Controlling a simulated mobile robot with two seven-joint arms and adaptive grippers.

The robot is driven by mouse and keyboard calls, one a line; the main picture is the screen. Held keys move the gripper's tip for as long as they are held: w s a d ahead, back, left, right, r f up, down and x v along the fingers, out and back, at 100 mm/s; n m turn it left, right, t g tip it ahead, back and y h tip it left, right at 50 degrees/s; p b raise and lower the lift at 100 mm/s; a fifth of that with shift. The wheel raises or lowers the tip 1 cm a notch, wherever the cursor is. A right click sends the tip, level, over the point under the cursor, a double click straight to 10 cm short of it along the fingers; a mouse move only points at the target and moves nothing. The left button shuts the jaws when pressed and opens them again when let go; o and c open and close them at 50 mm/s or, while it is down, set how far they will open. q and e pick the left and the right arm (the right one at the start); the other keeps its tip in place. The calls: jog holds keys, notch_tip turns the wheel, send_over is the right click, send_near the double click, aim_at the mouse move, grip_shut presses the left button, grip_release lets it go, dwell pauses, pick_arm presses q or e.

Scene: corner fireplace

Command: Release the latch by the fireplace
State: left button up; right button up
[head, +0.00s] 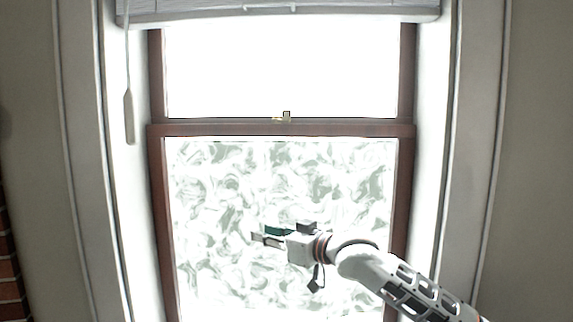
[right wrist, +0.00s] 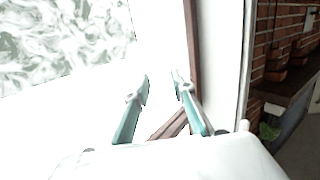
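The latch (head: 284,118) is a small pale piece with a dark upright bit, on top of the window's brown middle rail (head: 350,130). My right gripper (head: 256,237) is in front of the lower pane in the head view, below the latch and apart from it. In the right wrist view its two fingers (right wrist: 160,88) stand apart with nothing between them that they hold. The latch does not show in the right wrist view. My left gripper is not in view.
A raised blind (head: 280,12) hangs across the window top, and its wand (head: 129,115) hangs at the left. White window trim (head: 480,150) stands at the right. A brick wall (right wrist: 285,40) shows in the right wrist view. The space between my right gripper and the latch looks clear.

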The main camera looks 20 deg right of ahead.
jog(key=d+r+t, duration=0.1)
jog(key=d+r, duration=0.1)
jog(key=r, duration=0.6)
jog(key=d+r, duration=0.3)
jog(key=r, duration=0.6)
jog(key=m+t+h, duration=0.1)
jog(key=m, duration=0.1)
send_near(290, 112)
jog(key=x, duration=0.4)
jog(key=shift+p, duration=0.5)
jog(key=p+x, duration=0.1)
jog(key=x, duration=0.5)
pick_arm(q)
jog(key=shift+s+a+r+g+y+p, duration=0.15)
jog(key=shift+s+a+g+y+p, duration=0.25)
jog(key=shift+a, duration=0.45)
pick_arm(e)
jog(key=shift+x, duration=0.75)
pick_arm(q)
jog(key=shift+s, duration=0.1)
pick_arm(e)
jog(key=shift+f, duration=0.15)
